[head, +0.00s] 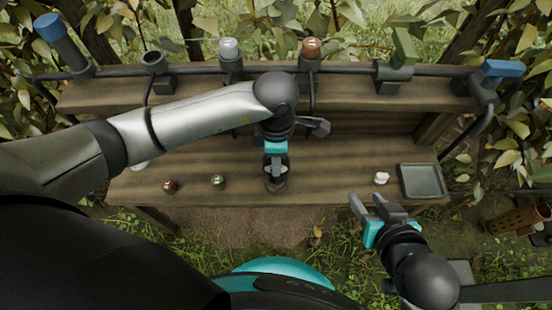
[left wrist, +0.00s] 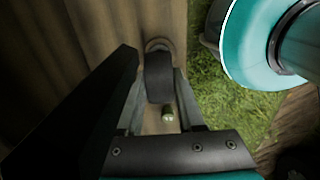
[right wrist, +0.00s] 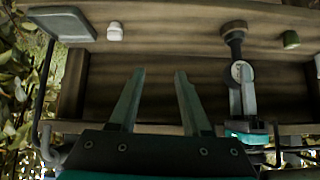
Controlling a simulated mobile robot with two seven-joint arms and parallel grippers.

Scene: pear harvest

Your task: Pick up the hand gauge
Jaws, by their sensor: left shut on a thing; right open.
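The hand gauge (head: 277,187) is at the middle of the wooden bench, dark with a rounded end. In the right wrist view the gauge (right wrist: 234,32) shows a dark knob-like end, with a pale round face between the fingers. My left gripper (head: 275,170) points down at it and is shut on it; in the left wrist view the gauge (left wrist: 158,78) sits between both fingers. I cannot tell whether it touches the bench. My right gripper (head: 367,201) is open and empty at the bench's front edge; its fingers (right wrist: 160,75) stand apart.
On the bench (head: 335,180) lie a brown item (head: 169,186), a green item (head: 218,181), a white item (head: 381,179) and a grey tray (head: 421,182) at the right. A raised back shelf (head: 345,92) carries several holders with coloured tools. A woven basket (head: 515,220) stands right.

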